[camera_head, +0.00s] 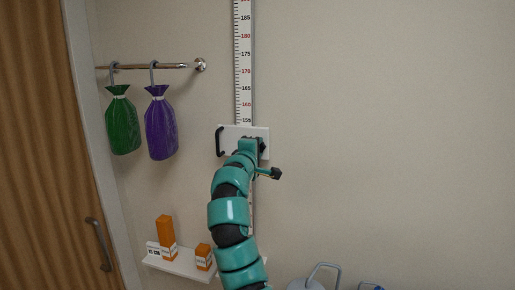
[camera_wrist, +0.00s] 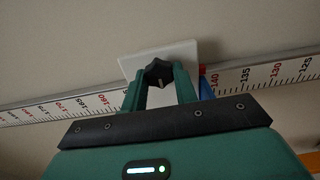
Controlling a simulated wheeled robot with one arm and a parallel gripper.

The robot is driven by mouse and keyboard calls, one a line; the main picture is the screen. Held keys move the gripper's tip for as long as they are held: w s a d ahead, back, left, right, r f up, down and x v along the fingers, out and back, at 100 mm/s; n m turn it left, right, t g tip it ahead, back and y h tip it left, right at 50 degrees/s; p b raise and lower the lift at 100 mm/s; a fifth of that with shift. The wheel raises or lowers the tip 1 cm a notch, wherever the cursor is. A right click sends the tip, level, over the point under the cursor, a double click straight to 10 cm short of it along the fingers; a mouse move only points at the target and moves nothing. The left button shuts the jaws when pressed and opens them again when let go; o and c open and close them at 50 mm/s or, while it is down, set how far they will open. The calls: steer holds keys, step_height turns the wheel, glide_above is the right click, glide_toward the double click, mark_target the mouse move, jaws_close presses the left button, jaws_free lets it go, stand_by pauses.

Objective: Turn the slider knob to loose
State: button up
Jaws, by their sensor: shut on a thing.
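The slider is a white plate (camera_head: 232,131) on a vertical wall scale (camera_head: 244,70), with a black handle (camera_head: 219,141) at its left side in the head view. In the wrist view, the dark knob (camera_wrist: 158,72) stands out from the white plate (camera_wrist: 186,52), with a light mark on its face. My gripper (camera_wrist: 160,80) has its two green fingers on either side of the knob and is shut on it. In the head view my gripper (camera_head: 250,146) reaches the plate and hides most of the knob. No "loose" marking can be read.
A green bag (camera_head: 123,125) and a purple bag (camera_head: 161,128) hang from a rail (camera_head: 140,66) at the left. A small shelf (camera_head: 180,265) below holds orange boxes (camera_head: 166,232). A wooden door (camera_head: 40,150) is at far left. The wall at right is clear.

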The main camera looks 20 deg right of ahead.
stand_by(0.3)
steer(key=o, duration=1)
steer(key=b+v, duration=0.6)
steer(key=v, duration=1.1)
steer(key=shift+s+a+b, duration=0.2)
steer(key=shift+b, duration=0.15)
